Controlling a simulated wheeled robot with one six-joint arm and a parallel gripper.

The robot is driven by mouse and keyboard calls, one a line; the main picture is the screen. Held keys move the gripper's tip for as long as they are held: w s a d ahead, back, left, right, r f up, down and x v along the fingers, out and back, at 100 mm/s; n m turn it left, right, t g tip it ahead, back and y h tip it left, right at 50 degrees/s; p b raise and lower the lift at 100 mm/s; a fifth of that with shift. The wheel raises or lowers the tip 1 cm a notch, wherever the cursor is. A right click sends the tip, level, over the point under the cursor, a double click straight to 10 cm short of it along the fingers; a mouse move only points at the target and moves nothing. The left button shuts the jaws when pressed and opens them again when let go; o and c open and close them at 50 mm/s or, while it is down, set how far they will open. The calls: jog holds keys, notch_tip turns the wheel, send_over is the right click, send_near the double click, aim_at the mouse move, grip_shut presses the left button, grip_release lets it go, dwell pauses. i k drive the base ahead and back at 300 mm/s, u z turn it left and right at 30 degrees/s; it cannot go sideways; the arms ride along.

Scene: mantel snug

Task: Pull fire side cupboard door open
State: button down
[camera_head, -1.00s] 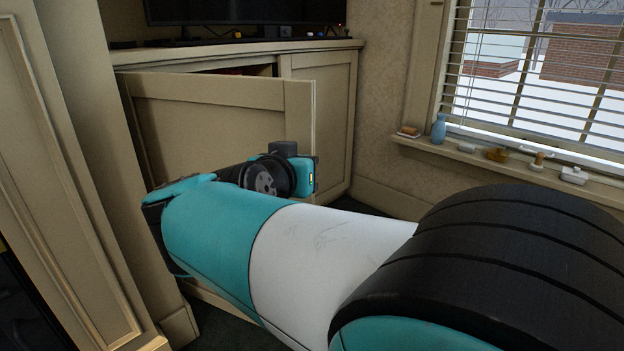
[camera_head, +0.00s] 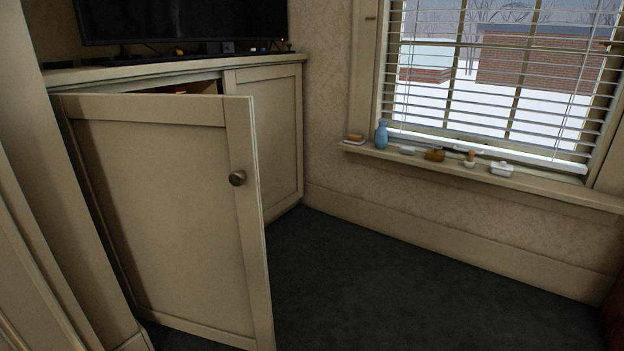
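The cupboard door (camera_head: 165,200) is a beige panelled door, hinged on its left side next to the fireplace surround. It stands partly open, swung out from the cupboard front. Its round metal knob (camera_head: 237,178) shows near the right edge of the door, with nothing touching it. The cupboard's top shelf edge (camera_head: 180,71) runs above the door, and a dark gap with something reddish shows behind the door's top. My gripper and arm are out of view.
A second, closed cupboard panel (camera_head: 272,135) stands to the right. A television (camera_head: 180,20) sits on top. A window sill (camera_head: 480,172) at the right holds a blue vase (camera_head: 381,135) and several small items. The dark carpet (camera_head: 400,290) in front is clear.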

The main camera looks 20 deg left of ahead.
aim_at(169, 185)
jog(key=z, duration=0.2)
jog(key=i, duration=1.5)
jog(key=u, duration=1.15)
jog(key=i, duration=0.6)
jog(key=u, duration=0.7)
